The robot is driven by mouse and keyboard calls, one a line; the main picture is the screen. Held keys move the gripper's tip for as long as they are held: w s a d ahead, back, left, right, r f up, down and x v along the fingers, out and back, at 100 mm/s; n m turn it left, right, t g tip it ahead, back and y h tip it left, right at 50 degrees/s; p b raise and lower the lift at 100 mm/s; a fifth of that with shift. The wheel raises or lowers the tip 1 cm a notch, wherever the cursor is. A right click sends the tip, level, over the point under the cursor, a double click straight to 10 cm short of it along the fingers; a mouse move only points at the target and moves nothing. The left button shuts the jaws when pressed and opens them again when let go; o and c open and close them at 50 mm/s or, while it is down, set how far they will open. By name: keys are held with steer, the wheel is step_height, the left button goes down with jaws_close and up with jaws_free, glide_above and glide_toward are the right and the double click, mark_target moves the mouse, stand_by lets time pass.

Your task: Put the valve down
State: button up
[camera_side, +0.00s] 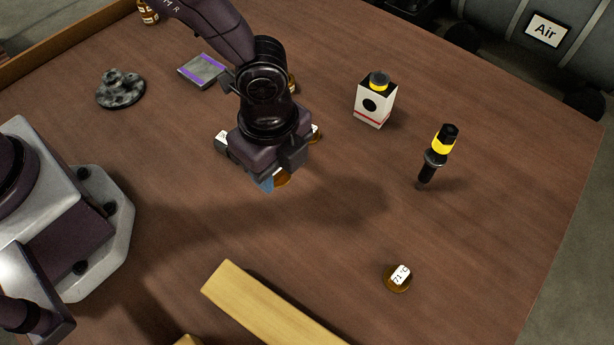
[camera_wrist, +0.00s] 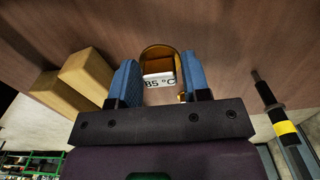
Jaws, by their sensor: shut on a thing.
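My gripper (camera_side: 270,181) points down over the middle of the brown table. Its blue fingers (camera_wrist: 160,76) are shut on a brass-coloured valve (camera_wrist: 160,56) with a white label reading 85 °C. In the side view a small part of the valve (camera_side: 282,178) shows below the jaws; the rest is hidden. I cannot tell whether it touches the table. Another round brass valve (camera_side: 397,284), labelled 71 °C, lies on the table at the lower right, apart from my gripper.
A white box with a yellow cap (camera_side: 375,104) and an upright black-and-yellow injector-like part (camera_side: 437,156) stand to the right. A grey metal part (camera_side: 120,90) and purple-edged pad (camera_side: 202,70) lie at upper left. A wooden beam (camera_side: 270,306) lies in front. Brass pieces beside my gripper are partly hidden.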

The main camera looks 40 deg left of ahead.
steer(key=s+a+r, duration=0.3)
steer(key=s+a, duration=0.2)
steer(key=s, duration=0.1)
steer(key=w+a+r+n, duration=0.1)
steer(key=w+a+n, duration=0.15)
steer(key=a, duration=0.65)
steer(key=w+a+n, duration=0.1)
steer(key=a+n, duration=0.3)
steer(key=a, duration=0.5)
steer(key=w+a+r+n, duration=0.1)
steer(key=w+a+n, duration=0.15)
steer(key=a, duration=0.65)
glide_above(202, 68)
steer(key=s, duration=0.1)
steer(key=f, duration=0.8)
steer(key=shift+s+d+f, duration=0.15)
steer(key=shift+d+f, duration=0.1)
steer(key=shift+f, duration=0.15)
steer(key=shift+w+a+f, duration=0.15)
steer(key=shift+w+f, duration=0.45)
steer(key=shift+f, duration=1.55)
